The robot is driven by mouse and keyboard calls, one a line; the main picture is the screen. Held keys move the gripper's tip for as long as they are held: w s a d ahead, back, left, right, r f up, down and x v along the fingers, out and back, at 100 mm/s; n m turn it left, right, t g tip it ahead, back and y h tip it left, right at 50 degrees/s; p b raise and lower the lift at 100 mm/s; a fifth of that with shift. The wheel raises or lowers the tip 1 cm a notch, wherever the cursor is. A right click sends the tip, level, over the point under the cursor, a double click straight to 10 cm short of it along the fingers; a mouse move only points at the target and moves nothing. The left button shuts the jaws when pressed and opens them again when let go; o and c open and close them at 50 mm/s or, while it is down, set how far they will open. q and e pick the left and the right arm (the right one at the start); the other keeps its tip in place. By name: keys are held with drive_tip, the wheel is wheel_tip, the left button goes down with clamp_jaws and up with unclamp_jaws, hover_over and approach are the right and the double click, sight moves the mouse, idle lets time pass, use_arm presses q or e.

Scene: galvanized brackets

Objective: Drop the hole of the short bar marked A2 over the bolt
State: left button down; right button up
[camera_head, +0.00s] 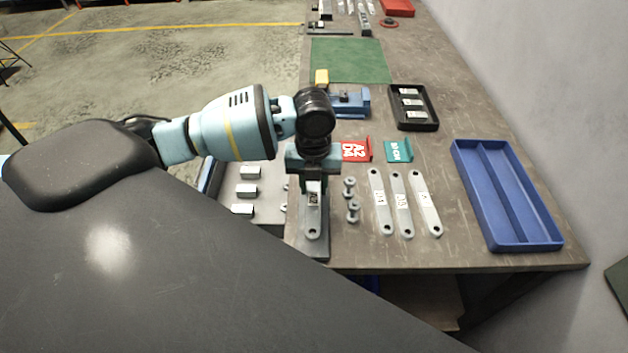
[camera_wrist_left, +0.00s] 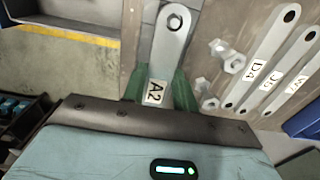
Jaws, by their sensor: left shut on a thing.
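The short bar marked A2 (camera_head: 313,222) is a light grey flat bar with a white label near its held end. My left gripper (camera_head: 313,182) is shut on that end and points down. In the left wrist view the bar (camera_wrist_left: 171,50) sits between the green fingers (camera_wrist_left: 158,88), its free end extending away. Its hole near the free end shows a rounded grey shape in it, which may be the bolt (camera_wrist_left: 174,22). I cannot tell whether the bolt is through the hole or only below it. A grey base plate (camera_head: 315,249) lies under the bar. My right gripper is not in view.
Two loose bolts (camera_head: 352,211) stand just right of the bar, with several longer labelled bars (camera_head: 401,207) beyond. A blue tray (camera_head: 553,246) is farther right. A red sign (camera_head: 355,151) and a teal sign (camera_head: 398,150) stand behind. Grey blocks (camera_head: 249,172) lie left.

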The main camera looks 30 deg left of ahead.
sight(313, 189)
use_arm(q)
drive_tip(key=shift+f+b, duration=0.4)
drive_tip(key=shift+f, duration=1.1)
idle(0.3)
drive_tip(key=c, duration=1)
unclamp_jaws()
wheel_tip(313, 189, up, 8)
drive_tip(key=shift+f, duration=0.1)
drive_tip(key=shift+d, duration=0.1)
